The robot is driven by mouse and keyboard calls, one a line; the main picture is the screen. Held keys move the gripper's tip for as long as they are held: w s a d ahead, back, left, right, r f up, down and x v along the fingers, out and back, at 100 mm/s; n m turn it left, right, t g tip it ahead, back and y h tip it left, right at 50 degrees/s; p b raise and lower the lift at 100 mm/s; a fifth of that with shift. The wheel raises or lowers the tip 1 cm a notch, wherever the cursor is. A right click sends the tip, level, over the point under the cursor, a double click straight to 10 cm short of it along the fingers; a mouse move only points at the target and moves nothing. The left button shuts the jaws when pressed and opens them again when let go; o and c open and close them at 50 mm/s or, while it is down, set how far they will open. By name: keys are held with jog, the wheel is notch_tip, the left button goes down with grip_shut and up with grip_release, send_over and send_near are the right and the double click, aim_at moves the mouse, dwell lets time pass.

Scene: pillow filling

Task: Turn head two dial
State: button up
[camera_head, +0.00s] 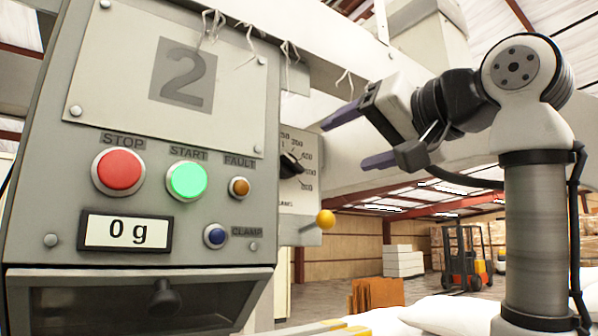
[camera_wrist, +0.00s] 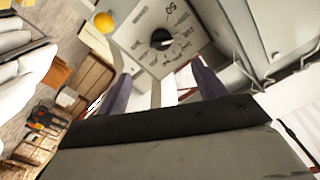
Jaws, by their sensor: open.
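The head two panel (camera_head: 100,200) carries a large number 2 and fills the left of the head view. The dial (camera_head: 291,163) is a black knob on a pale scale plate (camera_head: 299,205) on the side of this head, partly cut off by the panel's edge. In the wrist view the dial (camera_wrist: 161,38) shows face-on with its pointer and printed numbers, beyond the fingertips. My gripper (camera_head: 345,140) is open and empty, to the right of the dial and apart from it. Its two purple fingers (camera_wrist: 160,88) stand wide apart in the wrist view.
A lever with a yellow ball (camera_head: 325,219) sticks out below the dial; it also shows in the wrist view (camera_wrist: 103,22). The panel has a red STOP button (camera_head: 119,172), a green START button (camera_head: 186,182) and a display reading 0 g (camera_head: 126,233). White sacks (camera_head: 440,316) lie below my arm.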

aim_at(294, 165)
jog(key=p+x, duration=0.4)
jog(key=x, duration=0.8)
jog(key=shift+a+r, duration=0.1)
jog(key=shift+r, duration=0.05)
jog(key=shift+x, duration=0.75)
jog(key=c, duration=1)
